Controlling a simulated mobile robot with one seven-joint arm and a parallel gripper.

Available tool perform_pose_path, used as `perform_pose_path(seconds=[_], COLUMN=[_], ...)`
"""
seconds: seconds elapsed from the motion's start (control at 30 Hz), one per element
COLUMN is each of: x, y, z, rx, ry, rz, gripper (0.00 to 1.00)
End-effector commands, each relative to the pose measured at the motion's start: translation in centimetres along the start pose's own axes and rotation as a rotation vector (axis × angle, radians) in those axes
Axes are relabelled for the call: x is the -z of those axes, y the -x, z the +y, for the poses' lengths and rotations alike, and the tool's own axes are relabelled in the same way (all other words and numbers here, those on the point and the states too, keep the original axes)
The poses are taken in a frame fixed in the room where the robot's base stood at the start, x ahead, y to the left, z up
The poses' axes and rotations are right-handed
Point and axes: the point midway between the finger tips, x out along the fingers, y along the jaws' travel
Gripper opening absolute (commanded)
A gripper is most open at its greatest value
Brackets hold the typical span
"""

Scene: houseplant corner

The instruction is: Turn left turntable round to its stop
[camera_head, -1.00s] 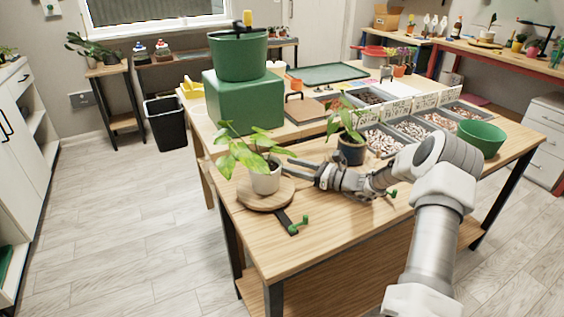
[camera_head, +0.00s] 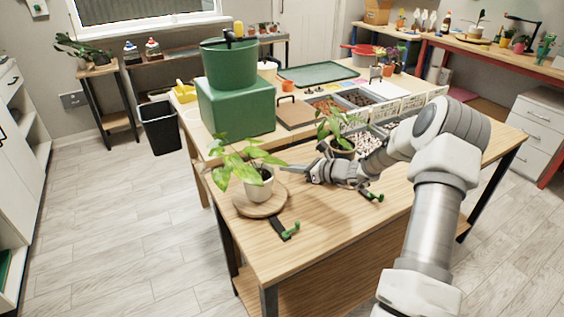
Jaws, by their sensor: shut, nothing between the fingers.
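The left turntable (camera_head: 243,208) is a round wooden disc near the table's front left corner. A white pot (camera_head: 257,191) with a broad-leaved green plant (camera_head: 236,165) stands on it. A dark bar with a green upright knob (camera_head: 291,229) lies at the disc's front right edge. My gripper (camera_head: 284,167) is shut and empty. It reaches in from the right, with its tips close to the pot's right side; I cannot tell whether they touch. A second plant in a dark pot (camera_head: 341,150) stands behind my gripper. Another green knob (camera_head: 375,197) shows just in front of my wrist.
A green block (camera_head: 236,108) bearing a green bucket (camera_head: 230,65) stands behind the left plant. Gravel trays (camera_head: 368,142) lie to the right, partly hidden by my arm. The wooden tabletop (camera_head: 315,225) is clear at the front.

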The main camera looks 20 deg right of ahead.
Motion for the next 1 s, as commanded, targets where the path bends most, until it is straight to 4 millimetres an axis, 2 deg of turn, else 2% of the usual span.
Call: perform_pose_path(seconds=[0.03,0.1,0.3,0.5,0.67,1.0], x=[-2.2,-2.8,-3.4,-3.1,-2.2,0.5], y=[0.8,1.5,4.2,5.6,4.6,-0.5], z=[0.6,1.2,2.5,3.2,2.9,1.6], rx=[0.030,0.076,0.193,0.246,0.250,0.249], ry=[-0.013,-0.034,-0.075,-0.090,-0.092,-0.092], rz=[0.065,0.157,0.372,0.467,0.474,0.472], gripper=[0.00,0.00,0.00,0.00,0.00,0.00])
